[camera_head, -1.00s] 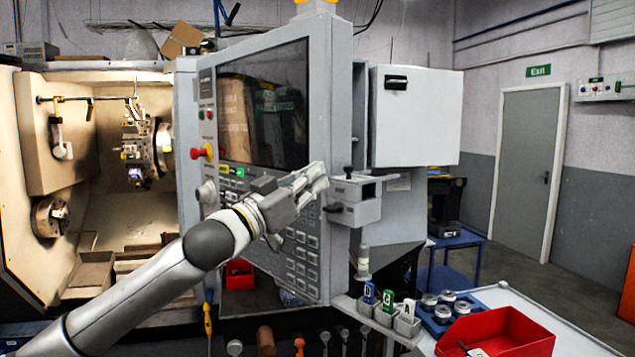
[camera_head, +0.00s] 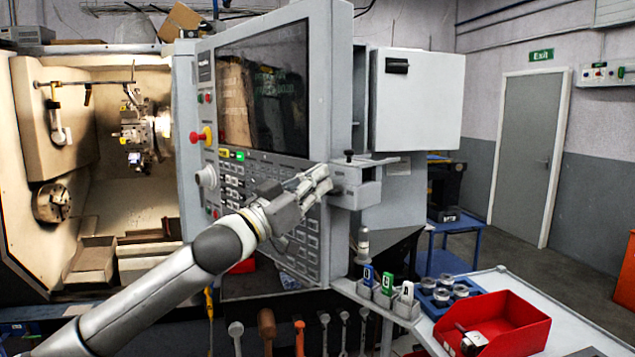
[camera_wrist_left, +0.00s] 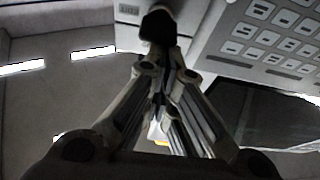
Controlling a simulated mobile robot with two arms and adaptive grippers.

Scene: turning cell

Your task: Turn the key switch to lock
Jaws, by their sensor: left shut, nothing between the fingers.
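The machine's control panel (camera_head: 228,190) stands in the middle of the head view, with a screen, rows of keys and a red emergency button. A small grey box (camera_head: 357,192) sticks out at its right edge. My left gripper (camera_head: 327,178) is shut and empty, its fingertips at the left side of this box. In the left wrist view, a dark knob-like piece (camera_wrist_left: 160,25) sits right beyond the fingertips, in front of a grey panel. It may be the key switch; its setting and any contact cannot be told. My right gripper is not in view.
A red bin (camera_head: 515,325) with a metal part stands on the bench at lower right, beside a blue tray (camera_head: 425,300) of round parts and tagged holders (camera_head: 385,290). Tools hang below the panel. A grey cabinet (camera_head: 430,100) stands behind the box.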

